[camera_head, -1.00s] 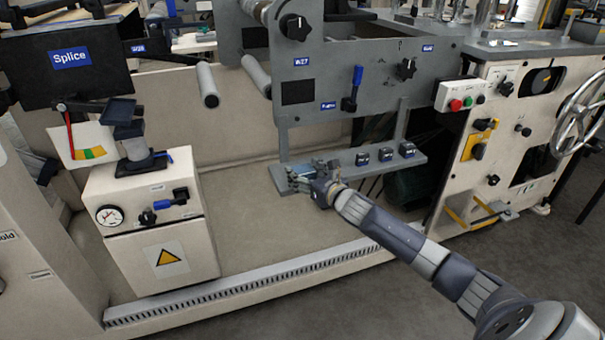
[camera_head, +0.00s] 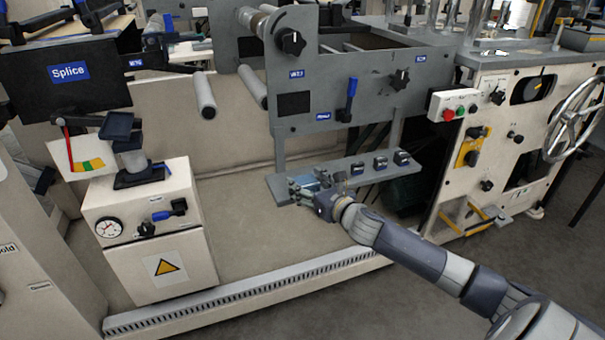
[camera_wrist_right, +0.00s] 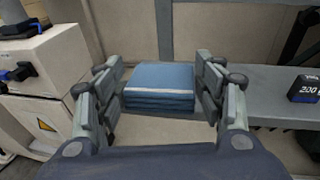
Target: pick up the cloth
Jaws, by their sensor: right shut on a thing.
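The cloth (camera_wrist_right: 160,84) is a folded blue stack with a pale stripe, seen in the right wrist view between the two fingers of my right gripper (camera_wrist_right: 160,98). In the head view the cloth (camera_head: 308,181) shows as a small blue patch at the left end of the grey shelf. My right gripper (camera_head: 313,187) is shut on the cloth at that end of the shelf. The fingers hide part of the cloth in the head view. I cannot tell whether the cloth is clear of the shelf. My left gripper is not in view.
The grey shelf (camera_head: 350,183) carries several small dark blocks (camera_head: 380,162) to the right of the cloth. A grey machine panel (camera_head: 330,100) with knobs stands above it. A white cabinet (camera_head: 148,240) with a gauge stands to the left.

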